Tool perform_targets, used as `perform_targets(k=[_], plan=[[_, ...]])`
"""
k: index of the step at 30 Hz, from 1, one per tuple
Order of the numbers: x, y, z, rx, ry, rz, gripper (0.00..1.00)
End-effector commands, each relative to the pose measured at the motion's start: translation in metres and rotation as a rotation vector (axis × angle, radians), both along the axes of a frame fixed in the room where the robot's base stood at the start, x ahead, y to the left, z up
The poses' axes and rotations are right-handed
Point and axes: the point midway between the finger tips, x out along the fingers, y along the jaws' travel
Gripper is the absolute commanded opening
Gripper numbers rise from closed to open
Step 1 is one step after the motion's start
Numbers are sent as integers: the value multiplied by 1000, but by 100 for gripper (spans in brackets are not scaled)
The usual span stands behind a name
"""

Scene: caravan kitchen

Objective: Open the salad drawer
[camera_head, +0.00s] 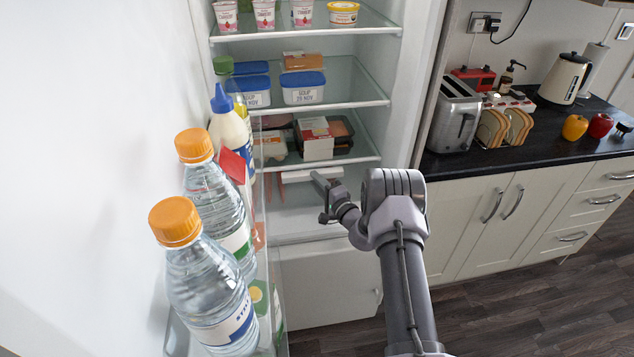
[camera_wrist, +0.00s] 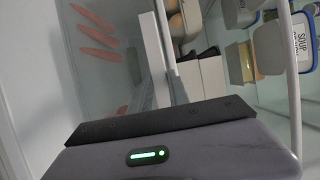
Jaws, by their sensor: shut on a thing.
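The salad drawer (camera_head: 295,218) is the pale, see-through bin at the bottom of the open fridge, below the lowest glass shelf. Orange carrots (camera_wrist: 97,38) show through it in the wrist view. My gripper (camera_head: 322,186) is at the drawer's front, right of its middle in the head view, and is shut on it. I cannot tell how far the drawer is drawn out.
The open fridge door at the left carries water bottles (camera_head: 210,280) and a blue-capped bottle (camera_head: 230,130) close to the drawer's left side. Packaged food (camera_head: 316,138) sits on the shelf above. A counter with a toaster (camera_head: 455,115) stands at the right. Floor shows at lower right.

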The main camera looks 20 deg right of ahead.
Motion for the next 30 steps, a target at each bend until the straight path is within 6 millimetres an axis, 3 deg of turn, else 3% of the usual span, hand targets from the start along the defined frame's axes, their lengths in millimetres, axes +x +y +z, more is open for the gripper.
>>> perform_targets(k=[14, 30], plan=[[-13, 3, -4, 2, 12, 0, 0], [-120, 24, -5, 3, 12, 0, 0]])
